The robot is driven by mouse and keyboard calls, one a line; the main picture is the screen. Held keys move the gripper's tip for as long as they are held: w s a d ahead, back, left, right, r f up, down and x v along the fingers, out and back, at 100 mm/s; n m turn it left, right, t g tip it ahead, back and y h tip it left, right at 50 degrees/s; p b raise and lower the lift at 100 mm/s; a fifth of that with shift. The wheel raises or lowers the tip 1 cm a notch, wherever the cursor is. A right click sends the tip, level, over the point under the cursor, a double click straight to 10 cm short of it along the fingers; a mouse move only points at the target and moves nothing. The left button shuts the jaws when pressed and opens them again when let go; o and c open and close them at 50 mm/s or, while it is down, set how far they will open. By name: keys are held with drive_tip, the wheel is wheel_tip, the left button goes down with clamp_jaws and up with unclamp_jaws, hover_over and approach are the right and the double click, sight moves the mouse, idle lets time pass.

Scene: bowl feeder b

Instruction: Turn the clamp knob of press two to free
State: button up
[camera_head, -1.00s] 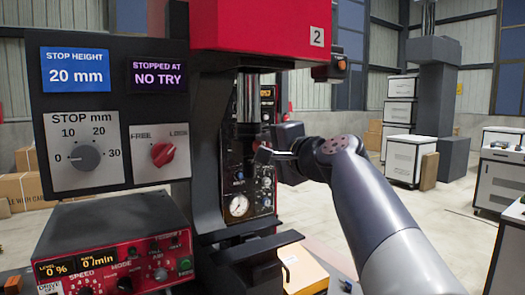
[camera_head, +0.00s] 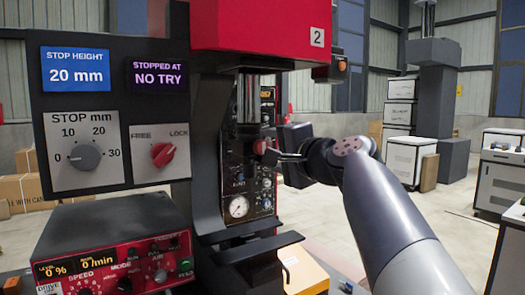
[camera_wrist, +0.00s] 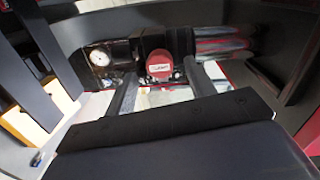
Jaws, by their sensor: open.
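Press two (camera_head: 262,25) has a red head marked 2. Its panel has a red knob (camera_head: 163,155) between the words FREE and LOCK; its pointer seems to lean up toward LOCK. Another red knob (camera_head: 262,146) sits on the press column, and a round red knob with a pale label shows in the wrist view (camera_wrist: 160,65). My gripper (camera_head: 274,154) is at the right of the column, close to that column knob. In the wrist view its two dark fingers (camera_wrist: 159,72) are apart, with the red knob between or just beyond their tips; contact cannot be told.
A grey STOP mm dial (camera_head: 84,156) is left of the red panel knob. The screens read 20 mm and NO TRY. A red control box (camera_head: 115,245) stands below. A gauge (camera_head: 238,207) and dark press arms are under my gripper.

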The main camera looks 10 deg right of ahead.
drive_tip(key=b+v, duration=0.1)
drive_tip(key=v, duration=0.7)
drive_tip(key=shift+s, duration=0.4)
drive_tip(key=shift+d, duration=0.15)
drive_tip(key=p+x, duration=0.1)
drive_tip(key=x, duration=1)
drive_tip(key=shift+p, duration=0.35)
drive_tip(key=shift+s, duration=0.1)
drive_tip(key=shift+s, duration=0.1)
